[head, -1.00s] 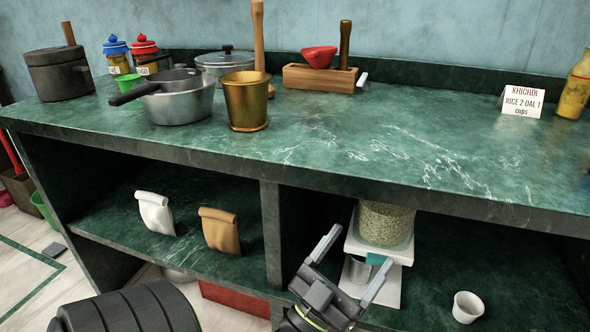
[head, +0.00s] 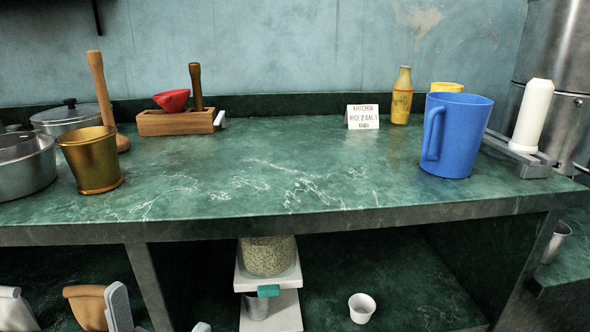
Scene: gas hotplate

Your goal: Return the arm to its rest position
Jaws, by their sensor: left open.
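My left gripper (head: 158,308) shows at the bottom left edge of the head view, low in front of the counter. Its two fingertips are apart, and nothing shows between them. One finger overlaps the brown paper bag (head: 86,306) on the lower shelf; I cannot tell whether they touch. Most of the left arm is cut off below the picture. My right gripper is not in view.
The green counter (head: 300,170) carries a brass pot (head: 90,160), a wooden box (head: 178,122), a sign (head: 362,117) and a blue jug (head: 456,136). Below are a grain dispenser (head: 267,256), a small white cup (head: 362,308) and a white bag (head: 15,310).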

